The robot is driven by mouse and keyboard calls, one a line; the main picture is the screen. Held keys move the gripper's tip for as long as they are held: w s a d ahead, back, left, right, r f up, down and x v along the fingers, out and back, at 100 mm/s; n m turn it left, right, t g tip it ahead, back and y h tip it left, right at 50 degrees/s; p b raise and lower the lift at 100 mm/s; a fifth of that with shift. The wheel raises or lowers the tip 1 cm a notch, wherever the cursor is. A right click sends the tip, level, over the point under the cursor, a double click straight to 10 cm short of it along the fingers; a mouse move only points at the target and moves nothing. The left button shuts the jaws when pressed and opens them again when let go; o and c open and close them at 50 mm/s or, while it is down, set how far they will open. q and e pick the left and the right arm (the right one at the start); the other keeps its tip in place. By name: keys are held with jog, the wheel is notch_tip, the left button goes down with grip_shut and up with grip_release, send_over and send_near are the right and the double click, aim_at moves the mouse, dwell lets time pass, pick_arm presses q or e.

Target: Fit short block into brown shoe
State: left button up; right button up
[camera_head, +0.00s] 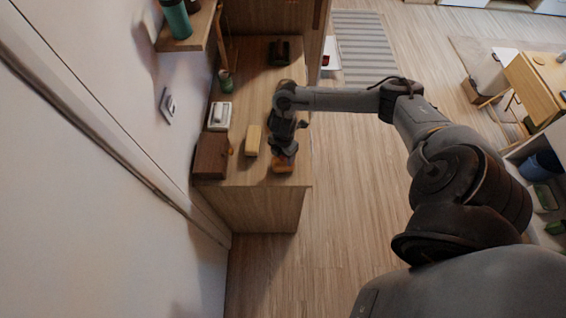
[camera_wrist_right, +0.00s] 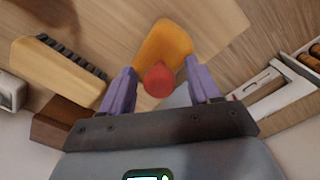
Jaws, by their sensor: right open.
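My right gripper (camera_head: 284,153) is over the near end of the wooden desk. In the right wrist view its purple fingers (camera_wrist_right: 158,72) are apart, on either side of a red knob (camera_wrist_right: 158,82) on an orange block (camera_wrist_right: 168,42), which looks like the short block. I cannot tell whether the fingers touch the knob. The orange block (camera_head: 283,168) shows partly in the head view, below the gripper. I cannot pick out the brown shoe for certain; my arm covers part of the desk. My left gripper is not in view.
A pale brush (camera_head: 253,140) with dark bristles lies left of the gripper. A dark brown box (camera_head: 211,157) and a white object (camera_head: 219,116) stand along the wall. A dark object (camera_head: 279,52) is at the desk's far end. Floor is open to the right.

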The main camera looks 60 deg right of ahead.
grip_shut()
jog(key=shift+r, duration=0.1)
dwell(0.4)
